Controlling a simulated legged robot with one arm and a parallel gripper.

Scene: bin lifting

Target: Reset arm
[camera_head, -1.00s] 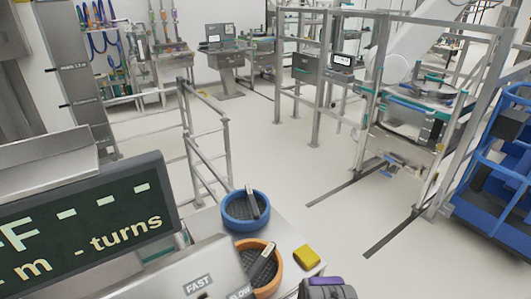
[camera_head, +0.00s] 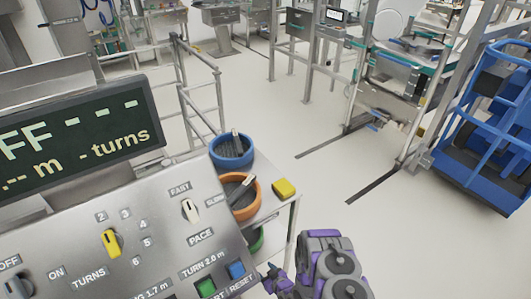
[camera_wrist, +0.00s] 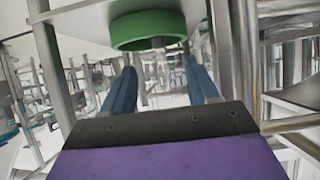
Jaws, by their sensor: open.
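My arm shows at the bottom of the head view, purple and grey, with my gripper (camera_head: 274,281) small beside the control panel's lower right corner. In the wrist view my gripper (camera_wrist: 160,88) has its two bluish fingers apart, with nothing between them that I can see held. A green round bin (camera_wrist: 148,30) hangs in view above the fingertips, apart from them; in the head view part of a green bin (camera_head: 257,241) shows below the table top. A blue bin (camera_head: 232,151) and an orange bin (camera_head: 243,197), each with a dark inside and a pale-topped bar, sit on the table.
A grey control panel (camera_head: 150,215) with knobs and buttons stands at left below a dark display (camera_head: 80,130). A yellow block (camera_head: 284,188) lies on the table's right side. A metal railing (camera_head: 200,95) stands behind. Open floor (camera_head: 330,190) lies right; a blue frame (camera_head: 485,135) stands beyond.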

